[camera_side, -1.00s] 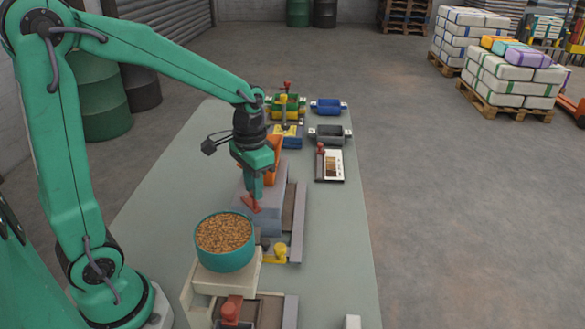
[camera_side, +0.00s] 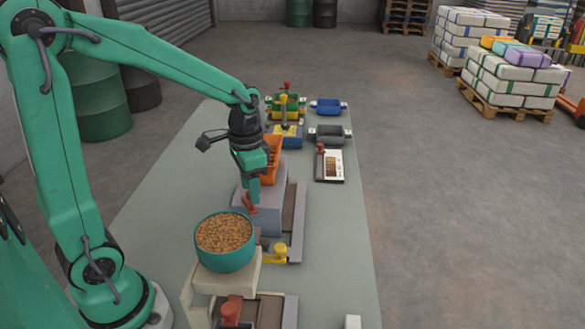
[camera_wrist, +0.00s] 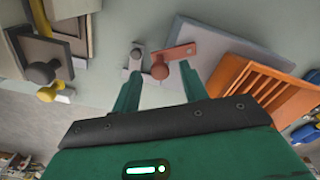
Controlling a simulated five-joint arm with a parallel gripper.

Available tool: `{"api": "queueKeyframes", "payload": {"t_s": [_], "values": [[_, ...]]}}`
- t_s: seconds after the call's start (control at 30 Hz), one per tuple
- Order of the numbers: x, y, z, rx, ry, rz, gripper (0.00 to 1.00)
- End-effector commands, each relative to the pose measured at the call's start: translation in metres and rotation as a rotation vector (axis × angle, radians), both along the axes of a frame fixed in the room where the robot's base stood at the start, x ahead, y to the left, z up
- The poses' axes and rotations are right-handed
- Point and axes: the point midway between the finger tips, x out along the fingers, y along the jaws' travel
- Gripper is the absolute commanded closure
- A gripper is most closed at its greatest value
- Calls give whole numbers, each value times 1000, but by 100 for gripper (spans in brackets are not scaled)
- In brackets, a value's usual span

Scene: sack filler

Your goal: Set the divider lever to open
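A red lever with a round knob shows at my gripper's tip in the side view (camera_side: 249,203). In the wrist view, this red lever (camera_wrist: 177,53) has its knob in line with the gap between my fingers. No label is readable to confirm it is the divider lever. My gripper (camera_side: 254,188) points down at it. In the wrist view, my gripper (camera_wrist: 158,82) has its two green fingers apart, one on each side of the knob. Contact with the knob cannot be told.
A teal bowl of pellets (camera_side: 225,240) stands close in front of my gripper. An orange slatted hopper (camera_wrist: 255,88) is to the right in the wrist view. A yellow knob (camera_side: 281,250) and a red knob (camera_side: 231,310) sit nearer the camera. Blue (camera_side: 327,106) and grey bins (camera_side: 329,136) stand farther back.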

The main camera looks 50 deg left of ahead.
Motion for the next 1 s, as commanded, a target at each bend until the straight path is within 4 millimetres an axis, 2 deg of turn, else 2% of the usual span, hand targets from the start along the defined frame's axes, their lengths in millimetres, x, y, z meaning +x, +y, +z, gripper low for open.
{"api": "queueKeyframes", "payload": {"t_s": [0.3,0.47,1.0], "values": [[0,0,0,0,1,1,57],[0,0,7,0,1,1,57],[0,0,70,1,-1,1,57]]}}
